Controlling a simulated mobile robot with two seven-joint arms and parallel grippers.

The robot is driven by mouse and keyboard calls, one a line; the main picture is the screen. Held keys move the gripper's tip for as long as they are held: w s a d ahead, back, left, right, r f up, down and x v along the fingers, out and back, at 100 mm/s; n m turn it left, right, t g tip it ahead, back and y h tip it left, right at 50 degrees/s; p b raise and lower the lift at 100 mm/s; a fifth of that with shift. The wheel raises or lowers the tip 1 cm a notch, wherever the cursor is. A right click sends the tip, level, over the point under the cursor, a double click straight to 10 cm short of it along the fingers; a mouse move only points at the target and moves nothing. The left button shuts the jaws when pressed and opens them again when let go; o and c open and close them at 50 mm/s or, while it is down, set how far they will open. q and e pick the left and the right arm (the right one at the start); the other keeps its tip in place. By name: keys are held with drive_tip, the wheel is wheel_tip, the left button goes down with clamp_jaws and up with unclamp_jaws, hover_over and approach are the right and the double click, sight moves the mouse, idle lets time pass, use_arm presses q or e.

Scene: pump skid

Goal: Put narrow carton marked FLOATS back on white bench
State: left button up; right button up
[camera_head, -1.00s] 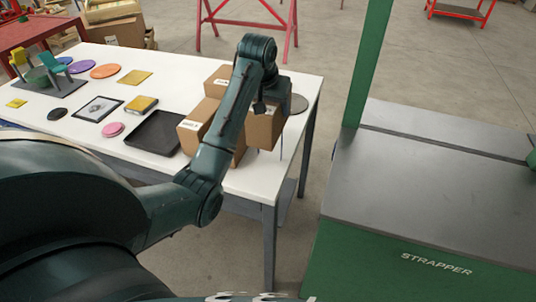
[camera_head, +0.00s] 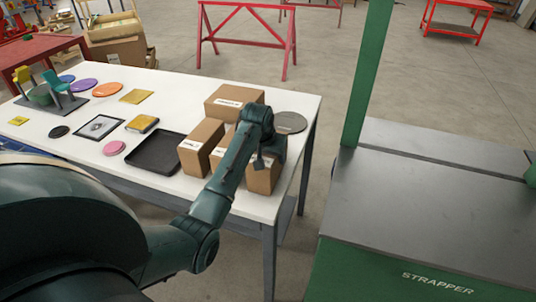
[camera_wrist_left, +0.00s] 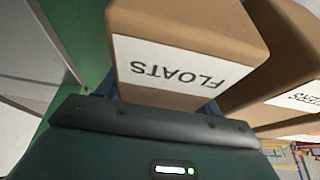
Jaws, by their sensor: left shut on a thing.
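The narrow brown carton marked FLOATS (camera_head: 262,179) is at the front right part of the white bench (camera_head: 248,204). Its white FLOATS label shows upside down in the left wrist view (camera_wrist_left: 182,62). My left gripper (camera_head: 267,152) is shut on this carton from above, and my arm hides part of it. The carton looks upright, with its base at or just above the bench top; I cannot tell if it touches. My right gripper is not in view.
Brown cartons stand close by: one behind (camera_head: 228,101), one to the left (camera_head: 199,147), and another partly hidden by my arm. A grey disc (camera_head: 290,122) and a black tray (camera_head: 154,152) lie on the bench. The green strapper (camera_head: 420,200) stands right, across a gap.

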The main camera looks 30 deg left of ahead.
use_arm(q)
drive_tip(key=shift+f, duration=0.1)
drive_tip(key=o, duration=1.4)
drive_tip(key=shift+c, duration=0.2)
drive_tip(key=shift+s+r, duration=0.1)
drive_tip(key=shift+r, duration=0.35)
drive_tip(key=v, duration=1.1)
drive_tip(key=shift+s+d+r+b, duration=0.1)
drive_tip(key=shift+s+r+b, duration=0.05)
drive_tip(key=shift+s+b, duration=0.15)
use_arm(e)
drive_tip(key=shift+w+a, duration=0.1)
use_arm(q)
drive_tip(key=shift+w, duration=0.1)
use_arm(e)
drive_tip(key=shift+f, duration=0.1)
